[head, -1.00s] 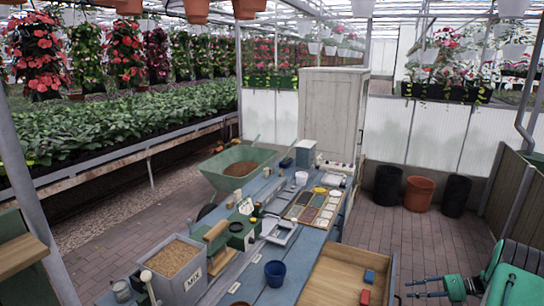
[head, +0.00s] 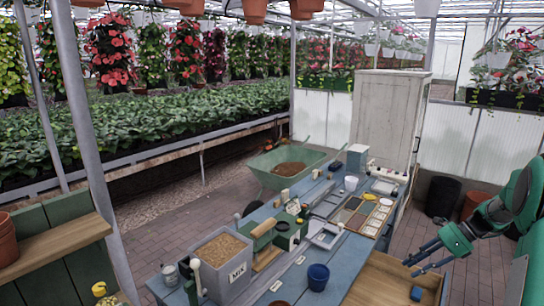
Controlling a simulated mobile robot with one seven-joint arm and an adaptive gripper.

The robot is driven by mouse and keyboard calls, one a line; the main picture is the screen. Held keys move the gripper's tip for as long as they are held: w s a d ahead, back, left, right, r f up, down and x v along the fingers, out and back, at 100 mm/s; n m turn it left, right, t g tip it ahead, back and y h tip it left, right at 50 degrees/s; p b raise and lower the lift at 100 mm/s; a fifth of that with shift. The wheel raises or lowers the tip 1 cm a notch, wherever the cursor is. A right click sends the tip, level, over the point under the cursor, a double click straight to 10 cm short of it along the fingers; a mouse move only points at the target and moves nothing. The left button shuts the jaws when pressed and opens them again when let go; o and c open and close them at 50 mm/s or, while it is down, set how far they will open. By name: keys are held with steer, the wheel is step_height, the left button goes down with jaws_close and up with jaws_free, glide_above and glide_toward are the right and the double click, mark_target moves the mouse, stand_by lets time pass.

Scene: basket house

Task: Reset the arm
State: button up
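My gripper (head: 408,267) is at the right of the head view, on my green arm, which comes in from the right edge. Its two dark blue fingers point left and stand apart, with nothing visible between them. In the picture it is over the right part of a wooden tray (head: 374,284). The tray's near part is cut off by the bottom edge.
The blue bench (head: 330,287) holds a dark blue cup (head: 318,277), a grey soil box (head: 222,268) labelled MIX, and a seed tray (head: 362,214). A green wheelbarrow (head: 270,172) stands behind it. A dark bin (head: 442,196) stands on open brick floor to the right.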

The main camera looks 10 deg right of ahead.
steer(key=s+a+r+n+h, duration=0.1)
steer(key=s+a+r+n, duration=0.3)
steer(key=a, duration=0.3)
steer(key=s+a+r+n+g+h, duration=0.1)
steer(key=s+a+r+n+h, duration=0.1)
steer(key=a+r+n, duration=0.45)
steer(key=s+a+r+n+h, duration=0.1)
steer(key=s+a+r, duration=0.25)
steer(key=a, duration=0.55)
steer(key=s+a+r+n+t+h, duration=0.1)
steer(key=s+a+n+t+h, duration=0.1)
steer(key=s+a+n, duration=0.4)
steer(key=s+a+r+n+t+h, duration=0.1)
steer(key=s+a+n, duration=0.6)
steer(key=s, duration=0.8)
steer(key=shift+a+r+n+t+h, duration=0.35)
steer(key=shift+n+t+h, duration=0.2)
steer(key=shift+n, duration=0.9)
steer(key=shift+o, duration=0.6)
